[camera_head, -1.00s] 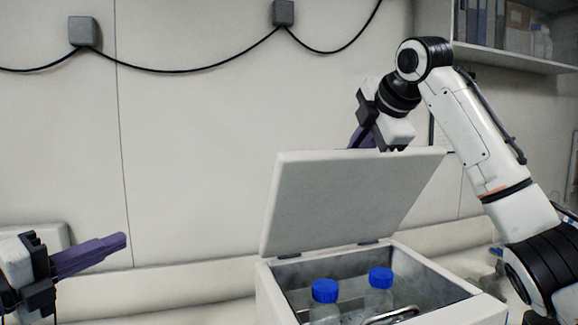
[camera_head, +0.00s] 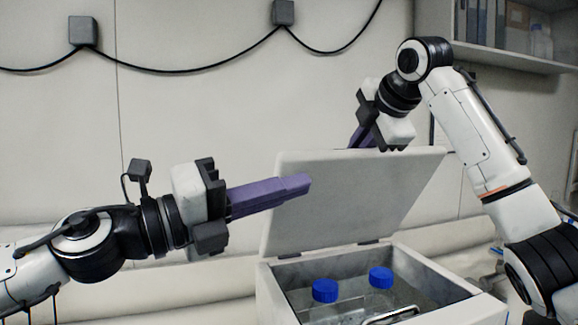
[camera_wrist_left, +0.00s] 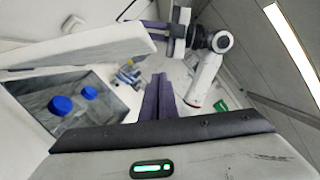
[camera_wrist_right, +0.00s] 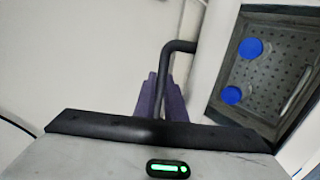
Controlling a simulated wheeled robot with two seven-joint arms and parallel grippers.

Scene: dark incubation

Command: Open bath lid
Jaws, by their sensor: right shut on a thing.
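The bath (camera_head: 430,273) is a white box with its white lid (camera_head: 345,205) hinged at the back edge and standing steeply raised. My right gripper (camera_head: 362,138) is at the lid's top edge, its fingers partly hidden behind it. In the right wrist view its purple fingers are closed around the lid's black bar handle (camera_wrist_right: 168,60). My left gripper (camera_head: 303,182) has its purple fingers together and holds nothing. In the head view its tips overlap the lid's left part; whether they touch cannot be told. In the left wrist view the lid (camera_wrist_left: 80,45) shows to the left of the fingers.
Two blue-capped bottles (camera_head: 325,291) (camera_head: 381,278) stand in the open bath, with a metal handle (camera_head: 392,316) near its front. A shelf (camera_head: 515,55) with folders hangs at the upper right. Cabling runs along the back wall. The space left of the bath holds my left arm.

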